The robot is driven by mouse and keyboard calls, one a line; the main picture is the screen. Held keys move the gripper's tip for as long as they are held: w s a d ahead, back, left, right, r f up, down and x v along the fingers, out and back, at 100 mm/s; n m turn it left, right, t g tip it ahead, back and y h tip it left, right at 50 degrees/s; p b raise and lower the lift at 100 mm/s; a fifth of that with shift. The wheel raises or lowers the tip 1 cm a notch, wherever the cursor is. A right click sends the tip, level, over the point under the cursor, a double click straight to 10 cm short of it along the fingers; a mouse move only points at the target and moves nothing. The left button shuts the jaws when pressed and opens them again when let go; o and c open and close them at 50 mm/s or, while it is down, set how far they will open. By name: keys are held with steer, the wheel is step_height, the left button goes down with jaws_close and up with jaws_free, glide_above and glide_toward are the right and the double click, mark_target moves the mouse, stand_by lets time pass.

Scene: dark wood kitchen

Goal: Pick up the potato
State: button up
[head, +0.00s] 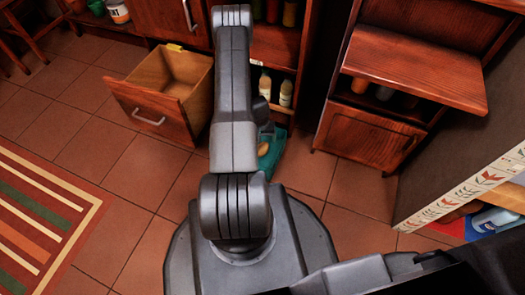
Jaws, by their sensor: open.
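A small tan, rounded thing (264,149), which looks like the potato, lies in or on a teal container (272,158) on the floor, just right of my arm. My arm hides part of the container. The dark end of my arm with my gripper (266,127) shows just beyond the tan thing, close above the container in the picture. My gripper is open. Its fingers are small and partly hidden behind my arm, and I see nothing held in it.
An open drawer (165,95) juts out left of my arm. An open cabinet with bottles (286,92) stands behind the container. A wooden cabinet (370,135) is at the right. A striped rug (40,225) lies at the left. Tiled floor is clear between rug and drawer.

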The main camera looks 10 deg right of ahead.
mark_target(264, 148)
step_height(264, 148, down, 7)
steer(key=b, duration=0.2)
steer(key=shift+r+b, duration=0.2)
steer(key=shift+b, duration=0.15)
steer(key=shift+r, duration=0.1)
steer(key=c, duration=1.1)
steer(key=shift+c, duration=0.2)
